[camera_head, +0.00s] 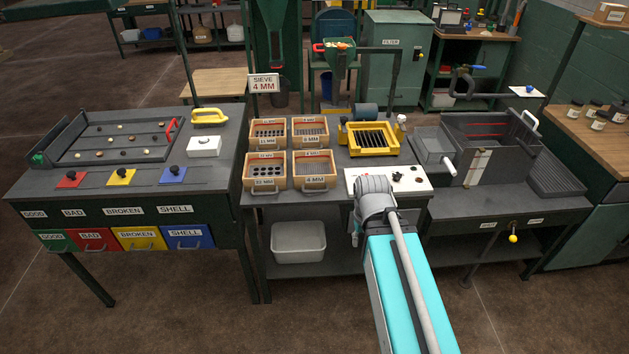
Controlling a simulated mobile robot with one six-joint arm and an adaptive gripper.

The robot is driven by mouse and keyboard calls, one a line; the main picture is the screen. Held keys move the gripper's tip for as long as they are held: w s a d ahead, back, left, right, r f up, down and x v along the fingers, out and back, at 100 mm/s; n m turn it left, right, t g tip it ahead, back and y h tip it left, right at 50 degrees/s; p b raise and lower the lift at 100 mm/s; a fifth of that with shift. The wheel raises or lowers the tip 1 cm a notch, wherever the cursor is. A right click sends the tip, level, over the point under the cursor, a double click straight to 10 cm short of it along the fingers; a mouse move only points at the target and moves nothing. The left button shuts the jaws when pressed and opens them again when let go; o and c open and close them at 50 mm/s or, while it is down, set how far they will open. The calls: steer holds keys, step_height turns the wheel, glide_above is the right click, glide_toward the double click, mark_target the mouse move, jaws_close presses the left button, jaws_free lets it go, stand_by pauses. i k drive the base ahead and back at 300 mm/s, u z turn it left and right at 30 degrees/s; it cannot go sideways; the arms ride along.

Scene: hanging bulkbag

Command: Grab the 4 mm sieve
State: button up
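The 4 mm sieve (315,187) is a tan box-like tray with a "4 MM" label and a handle on its front. It sits at the front right of a two-by-two group of similar sieves on the middle bench. A sign reading "SIEVE 4 MM" (263,83) stands behind the group. My teal and grey arm reaches up from the bottom of the picture, with its grey joint right of the sieve and apart from it. I cannot make out my gripper's fingers.
The sieve with larger holes (266,173) stands close on the left, with two more sieves behind. A yellow tray machine (370,139) and a white panel (412,178) are to the right. A sorting table (120,190) stands left. The bench's front edge is just before the sieves.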

mark_target(312, 169)
steer(key=k, duration=0.65)
steer(key=u, duration=0.45)
steer(key=i, duration=1.55)
steer(key=u, duration=0.1)
